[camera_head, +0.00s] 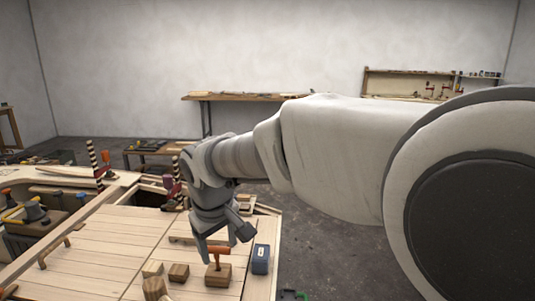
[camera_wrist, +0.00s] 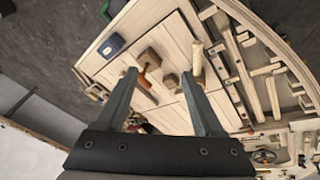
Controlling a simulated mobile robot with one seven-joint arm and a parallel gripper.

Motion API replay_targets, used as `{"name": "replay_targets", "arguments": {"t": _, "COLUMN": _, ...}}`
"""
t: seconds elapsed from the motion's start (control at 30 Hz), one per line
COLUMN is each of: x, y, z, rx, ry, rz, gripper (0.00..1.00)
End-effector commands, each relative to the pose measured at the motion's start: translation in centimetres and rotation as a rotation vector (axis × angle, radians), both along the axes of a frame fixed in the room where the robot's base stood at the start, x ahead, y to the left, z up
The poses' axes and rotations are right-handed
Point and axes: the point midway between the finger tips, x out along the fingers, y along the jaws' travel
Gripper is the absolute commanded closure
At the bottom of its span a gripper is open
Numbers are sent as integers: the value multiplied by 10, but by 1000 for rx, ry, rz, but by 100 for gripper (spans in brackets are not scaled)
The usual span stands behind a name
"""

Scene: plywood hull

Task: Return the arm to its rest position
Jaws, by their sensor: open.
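My arm (camera_head: 330,155) reaches from the right of the head view out over the plywood deck (camera_head: 105,245). My gripper (camera_head: 222,245) points down at the deck's near right part. Its two fingers are apart in the wrist view (camera_wrist: 158,75), with nothing held between them. Beyond the fingertips in the wrist view, a wooden block (camera_wrist: 150,56) shows with an orange-handled tool (camera_wrist: 143,78) by it. In the head view, the block (camera_head: 217,279) and orange handle (camera_head: 219,250) stand just below the gripper. The exact gap cannot be told.
A blue box (camera_head: 261,259) stands right of the orange-handled tool. Striped clamps (camera_head: 91,153) rise at the deck's far side. Grey floor (camera_head: 335,245) is open right of the deck.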

Motion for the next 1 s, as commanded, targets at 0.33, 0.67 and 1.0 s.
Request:
{"name": "replay_targets", "arguments": {"t": 0.33, "x": -48, "y": -112, "z": 53, "rx": 58, "ry": -48, "rz": -241, "gripper": 31}}
{"name": "replay_targets", "arguments": {"t": 0.67, "x": -113, "y": -190, "z": 72, "rx": 136, "ry": -89, "rz": -464, "gripper": 31}}
{"name": "replay_targets", "arguments": {"t": 1.0, "x": -175, "y": -234, "z": 66, "rx": 227, "ry": -128, "rz": -651, "gripper": 31}}
